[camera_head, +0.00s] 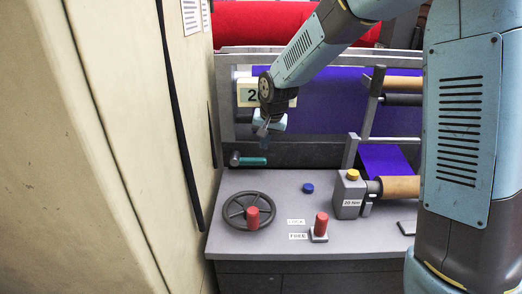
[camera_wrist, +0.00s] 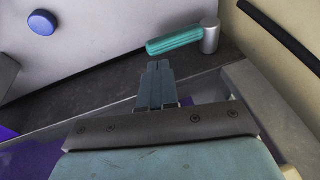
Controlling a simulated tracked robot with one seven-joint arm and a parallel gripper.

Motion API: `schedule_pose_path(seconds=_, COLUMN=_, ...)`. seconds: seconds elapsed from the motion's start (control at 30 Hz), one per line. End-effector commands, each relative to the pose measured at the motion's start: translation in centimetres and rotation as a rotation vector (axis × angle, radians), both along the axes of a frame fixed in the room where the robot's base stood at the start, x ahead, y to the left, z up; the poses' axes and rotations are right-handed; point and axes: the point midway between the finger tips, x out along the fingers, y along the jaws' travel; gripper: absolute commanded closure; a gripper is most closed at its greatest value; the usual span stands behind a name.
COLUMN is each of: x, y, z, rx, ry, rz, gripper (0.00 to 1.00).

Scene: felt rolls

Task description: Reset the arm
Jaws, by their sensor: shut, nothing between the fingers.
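My gripper (camera_head: 263,130) hangs at the end of my arm over the back of the grey machine. In the wrist view my gripper (camera_wrist: 160,68) has its two fingers together with nothing between them. A teal-handled lever (camera_head: 252,161) is just below the fingers in the head view. In the wrist view the teal lever (camera_wrist: 178,40) lies just past the fingertips, and a small gap seems to show between them. My forearm crosses the top of the head view, and a larger arm link fills its right side.
The grey worktop (camera_head: 260,185) carries a black handwheel (camera_head: 233,222) with a red knob, a blue button (camera_head: 308,188), a red-handled switch (camera_head: 320,226) and a grey box (camera_head: 345,199) with a yellow knob. A beige wall (camera_head: 110,130) stands close at left. Purple felt (camera_head: 340,90) and a red roll (camera_head: 260,25) are behind.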

Motion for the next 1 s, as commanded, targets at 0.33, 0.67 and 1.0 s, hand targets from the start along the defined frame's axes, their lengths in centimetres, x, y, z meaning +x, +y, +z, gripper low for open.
schedule_pose_path(seconds=0.33, x=-0.8, y=-1.5, z=3.0, rx=-0.003, ry=-0.003, rz=0.002, gripper=1.00)
schedule_pose_path(seconds=0.67, x=-4.6, y=-8.2, z=8.3, rx=-0.054, ry=-0.060, rz=0.001, gripper=1.00)
schedule_pose_path(seconds=1.0, x=-11.4, y=-16.1, z=13.1, rx=-0.114, ry=-0.116, rz=-0.005, gripper=1.00)
